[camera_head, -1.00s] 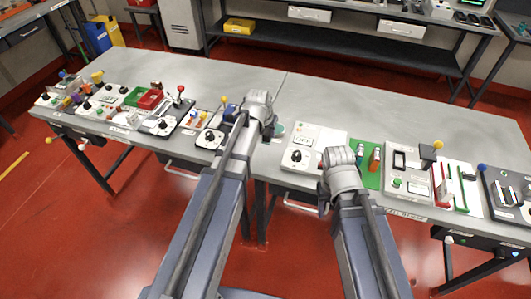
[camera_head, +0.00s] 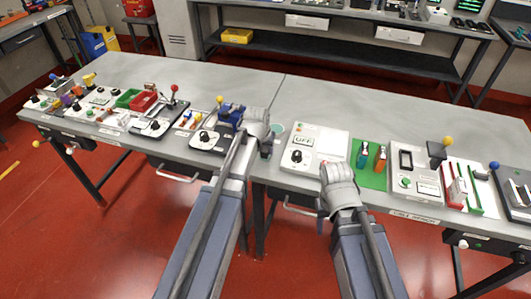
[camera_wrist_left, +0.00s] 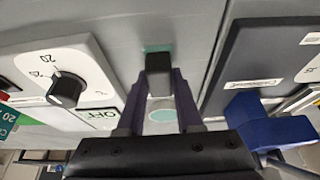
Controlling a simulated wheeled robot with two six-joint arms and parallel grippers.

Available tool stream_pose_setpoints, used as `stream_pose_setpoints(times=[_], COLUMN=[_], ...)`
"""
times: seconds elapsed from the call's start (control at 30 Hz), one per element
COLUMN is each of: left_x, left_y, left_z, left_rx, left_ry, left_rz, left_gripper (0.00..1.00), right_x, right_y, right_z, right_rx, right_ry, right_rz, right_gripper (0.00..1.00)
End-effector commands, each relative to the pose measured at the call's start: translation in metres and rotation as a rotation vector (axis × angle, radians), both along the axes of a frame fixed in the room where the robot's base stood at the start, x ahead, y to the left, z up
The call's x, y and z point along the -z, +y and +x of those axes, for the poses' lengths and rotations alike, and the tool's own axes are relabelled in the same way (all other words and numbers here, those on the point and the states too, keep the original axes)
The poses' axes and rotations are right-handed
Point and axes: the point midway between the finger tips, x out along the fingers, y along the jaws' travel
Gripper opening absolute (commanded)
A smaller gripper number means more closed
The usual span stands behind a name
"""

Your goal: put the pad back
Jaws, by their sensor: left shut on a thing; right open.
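My left gripper (camera_head: 268,145) is over the front of the bench, between the switch panel with the blue block and the white dial panel. In the left wrist view its fingers (camera_wrist_left: 158,75) are shut on a small dark block (camera_wrist_left: 158,63), which looks like the pad. A thin teal edge shows at the block's far end. A pale teal round spot (camera_wrist_left: 162,110) lies on the grey surface between the fingers; it also shows in the head view (camera_head: 277,128). My right gripper (camera_head: 323,195) is beside the white panel's front; its fingertips are mostly hidden by my wrist.
The white dial panel (camera_head: 315,147) stands right of my left gripper. The dark switch panel (camera_head: 203,141) with a blue block (camera_head: 231,114) stands left. A green mat (camera_head: 371,175) with bottles lies further right. The bench's back half (camera_head: 330,103) is clear.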

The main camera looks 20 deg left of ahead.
Motion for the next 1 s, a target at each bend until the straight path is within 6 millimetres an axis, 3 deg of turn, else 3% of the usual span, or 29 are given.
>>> stream_pose_setpoints(times=[0.3,0.33,0.57,1.0], left_x=[0.003,0.0018,0.0013,-0.0046], left_y=[0.0,0.0,0.0,0.0], left_z=[0.0,0.0,0.0,-0.0003], left_rx=[0.0,0.0,0.0,0.0], left_ry=[0.0,0.0,0.0,0.0], left_rz=[0.0,0.0,0.0,0.0], left_gripper=[0.0,0.37,0.62,0.64], right_x=[0.003,0.0018,0.0012,-0.0046], right_y=[0.0,0.0,0.0,0.0], right_z=[0.0,0.0,0.0,0.0], right_rx=[0.0,0.0,0.0,0.0], right_ry=[0.0,0.0,0.0,0.0], right_rz=[0.0,0.0,0.0,0.0], right_gripper=[0.5,0.5,0.5,0.5])
